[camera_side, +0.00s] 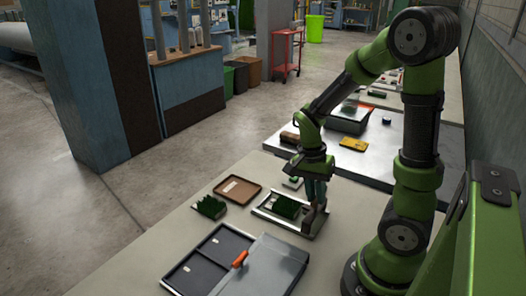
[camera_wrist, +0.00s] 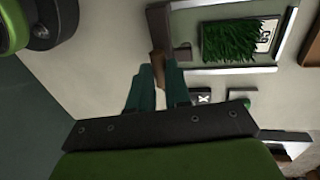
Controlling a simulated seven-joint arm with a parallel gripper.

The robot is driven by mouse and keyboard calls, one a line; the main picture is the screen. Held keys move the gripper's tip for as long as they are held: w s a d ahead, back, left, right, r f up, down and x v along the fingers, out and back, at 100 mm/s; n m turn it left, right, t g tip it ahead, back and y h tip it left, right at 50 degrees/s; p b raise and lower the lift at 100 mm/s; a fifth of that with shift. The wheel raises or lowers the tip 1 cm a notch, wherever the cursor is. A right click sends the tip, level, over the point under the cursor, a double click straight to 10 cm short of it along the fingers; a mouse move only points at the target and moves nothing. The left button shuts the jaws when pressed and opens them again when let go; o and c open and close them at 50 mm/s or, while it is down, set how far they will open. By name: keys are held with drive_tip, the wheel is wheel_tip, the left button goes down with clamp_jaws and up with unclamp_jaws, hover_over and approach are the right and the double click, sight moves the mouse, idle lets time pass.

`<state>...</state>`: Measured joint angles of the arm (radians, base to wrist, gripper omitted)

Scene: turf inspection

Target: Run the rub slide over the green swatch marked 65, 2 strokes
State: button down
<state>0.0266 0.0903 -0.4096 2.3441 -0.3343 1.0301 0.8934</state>
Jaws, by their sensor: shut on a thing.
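A green swatch (camera_side: 287,207) with a pale number label lies in a light-rimmed tray (camera_side: 262,210). In the wrist view the swatch (camera_wrist: 229,42) is to the right of my gripper; its label is turned and I cannot read the number surely. My gripper (camera_side: 316,203) is at the tray's right end. In the wrist view my gripper (camera_wrist: 160,84) is shut on the brown upright grip of the rub slide (camera_wrist: 157,66), whose grey part (camera_wrist: 182,53) sits beside the swatch, apart from the turf. The fingers hide part of the grip.
Another green swatch (camera_side: 210,207) stands left of the tray. A brown tray (camera_side: 237,190) lies behind. A dark two-part case (camera_side: 208,262) and a grey panel with an orange handle (camera_side: 240,259) are in front. A small marked square (camera_wrist: 201,98) lies near the tray.

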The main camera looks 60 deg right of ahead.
drive_tip(key=shift+s, duration=0.25)
drive_tip(key=c, duration=1.1)
unclamp_jaws()
drive_tip(key=shift+w, duration=0.1)
drive_tip(key=w+r, duration=0.1)
drive_tip(key=r, duration=0.4)
drive_tip(key=w+r, duration=0.1)
drive_tip(key=r, duration=0.5)
drive_tip(key=w+r, duration=0.1)
drive_tip(key=r, duration=0.4)
drive_tip(key=shift+w+r, duration=0.1)
drive_tip(key=shift+r, duration=0.2)
